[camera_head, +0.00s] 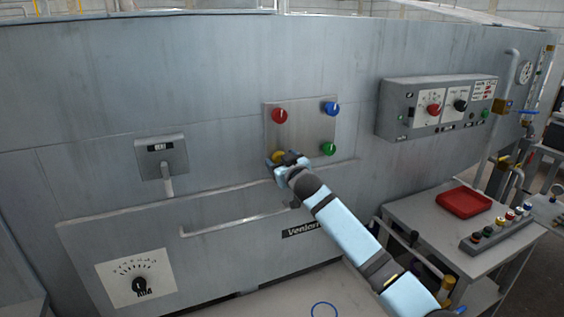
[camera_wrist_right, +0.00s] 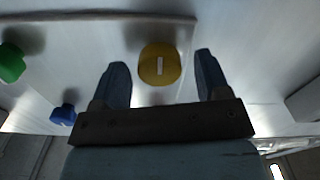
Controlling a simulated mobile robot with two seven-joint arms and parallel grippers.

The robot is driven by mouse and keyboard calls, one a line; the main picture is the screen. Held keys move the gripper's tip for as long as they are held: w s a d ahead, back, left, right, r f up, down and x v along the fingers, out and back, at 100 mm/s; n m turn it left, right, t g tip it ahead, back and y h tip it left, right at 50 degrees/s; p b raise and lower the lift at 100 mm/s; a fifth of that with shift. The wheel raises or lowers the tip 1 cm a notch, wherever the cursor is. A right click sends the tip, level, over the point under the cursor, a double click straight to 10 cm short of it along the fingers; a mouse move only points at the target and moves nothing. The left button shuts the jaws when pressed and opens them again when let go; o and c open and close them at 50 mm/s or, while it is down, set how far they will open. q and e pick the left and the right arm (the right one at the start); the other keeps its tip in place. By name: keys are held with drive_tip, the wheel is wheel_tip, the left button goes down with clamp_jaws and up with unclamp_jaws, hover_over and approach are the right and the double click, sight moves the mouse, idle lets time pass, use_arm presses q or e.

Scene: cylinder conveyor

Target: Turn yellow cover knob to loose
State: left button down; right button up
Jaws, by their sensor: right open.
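The yellow cover knob (camera_wrist_right: 159,63) is round with a white marker line, and sits on a metal plate. In the right wrist view it lies between and just beyond the two blue fingertips of my right gripper (camera_wrist_right: 160,75), with a gap on each side. The gripper is open and empty. In the head view my right gripper (camera_head: 286,161) reaches the plate's lower left corner and covers part of the yellow knob (camera_head: 278,156). My left gripper is not seen.
The plate (camera_head: 300,130) also carries a red knob (camera_head: 279,115), a blue knob (camera_head: 330,108) and a green knob (camera_head: 328,149). A handrail (camera_head: 230,222) runs below it. To the right are a control box (camera_head: 392,112) and a table with a red tray (camera_head: 463,202).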

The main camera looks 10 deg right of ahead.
drive_tip(key=c, duration=0.9)
